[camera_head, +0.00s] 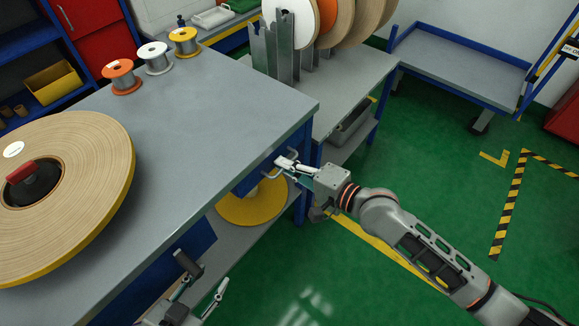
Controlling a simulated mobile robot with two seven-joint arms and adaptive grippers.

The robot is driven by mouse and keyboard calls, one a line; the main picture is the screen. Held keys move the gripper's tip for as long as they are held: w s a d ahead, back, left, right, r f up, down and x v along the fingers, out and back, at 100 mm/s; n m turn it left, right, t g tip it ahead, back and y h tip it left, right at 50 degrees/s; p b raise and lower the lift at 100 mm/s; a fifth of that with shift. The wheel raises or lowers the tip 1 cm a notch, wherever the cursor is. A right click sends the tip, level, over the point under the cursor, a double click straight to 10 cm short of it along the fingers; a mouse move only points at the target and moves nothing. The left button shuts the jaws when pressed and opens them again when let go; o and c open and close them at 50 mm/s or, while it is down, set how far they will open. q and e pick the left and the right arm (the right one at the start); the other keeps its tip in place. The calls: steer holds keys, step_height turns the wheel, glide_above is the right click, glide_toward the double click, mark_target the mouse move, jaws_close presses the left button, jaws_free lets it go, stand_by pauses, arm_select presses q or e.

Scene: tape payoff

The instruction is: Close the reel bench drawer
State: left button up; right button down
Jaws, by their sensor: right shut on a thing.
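The reel bench (225,85) has a grey top and blue frame and runs across the left half of the head view. A blue drawer front (249,181) shows under its right edge, with a silver bar handle (268,163). The bench top hides most of the drawer, so I cannot tell how far it stands open. My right gripper (287,164) is shut on the drawer handle. My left gripper (203,279) is open and empty at the bottom, in front of the bench and apart from the drawer.
A large tape reel (90,165) lies on the bench; three small spools (157,58) stand at its back. A yellow disc (253,204) lies on the lower shelf. A rack with upright reels (335,22) stands behind. Green floor (430,170) at right is mostly clear.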

steer(key=c, duration=2.5)
jaws_free()
steer(key=shift+a+r, duration=0.1)
steer(key=shift+c, duration=0.2)
steer(key=shift+w+a, duration=0.1)
steer(key=v, duration=1.2)
